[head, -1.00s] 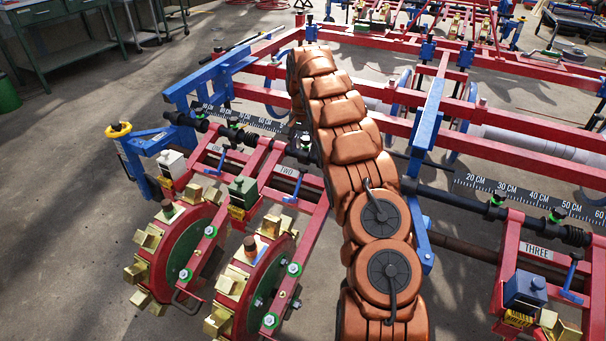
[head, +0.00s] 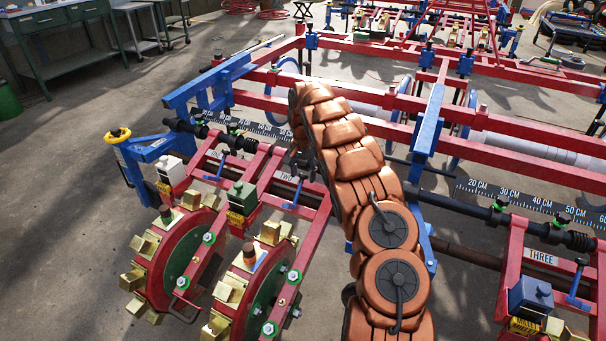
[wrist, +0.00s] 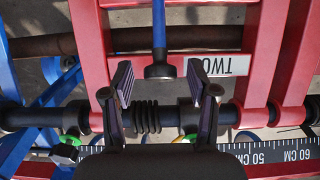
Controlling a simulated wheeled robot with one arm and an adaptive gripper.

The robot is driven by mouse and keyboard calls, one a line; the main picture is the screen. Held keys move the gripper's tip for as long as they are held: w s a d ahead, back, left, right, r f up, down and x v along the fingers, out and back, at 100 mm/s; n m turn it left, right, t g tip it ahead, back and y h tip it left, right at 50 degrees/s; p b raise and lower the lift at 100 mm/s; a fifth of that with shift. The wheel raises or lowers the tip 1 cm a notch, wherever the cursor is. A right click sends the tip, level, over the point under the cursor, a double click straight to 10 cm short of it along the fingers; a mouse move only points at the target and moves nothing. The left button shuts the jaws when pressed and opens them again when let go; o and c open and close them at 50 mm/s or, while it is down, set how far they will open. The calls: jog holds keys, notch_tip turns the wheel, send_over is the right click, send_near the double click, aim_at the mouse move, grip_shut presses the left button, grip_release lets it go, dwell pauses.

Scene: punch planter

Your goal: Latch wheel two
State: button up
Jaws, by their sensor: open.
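Wheel two (head: 262,293) is a red and green punch wheel with brass blocks, second from the left, on a red frame with a white TWO plate (head: 286,178). The plate shows upside down in the wrist view (wrist: 219,65). Its latch is a blue lever (head: 295,193), seen in the wrist view as a blue rod (wrist: 159,25) ending in a dark block (wrist: 160,71). My gripper (wrist: 158,86) is open, with its two pads either side of that block and apart from it. In the head view my arm mostly hides the gripper.
A black bar with a spring (wrist: 147,117) runs beneath my fingers. A centimetre scale (wrist: 272,152) lies beside it. Wheel one (head: 178,262) stands close to the left. A blue bracket (head: 427,125) rises right of my arm. Unit three (head: 540,258) is at the right.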

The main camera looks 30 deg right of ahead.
grip_shut()
dwell(0.4)
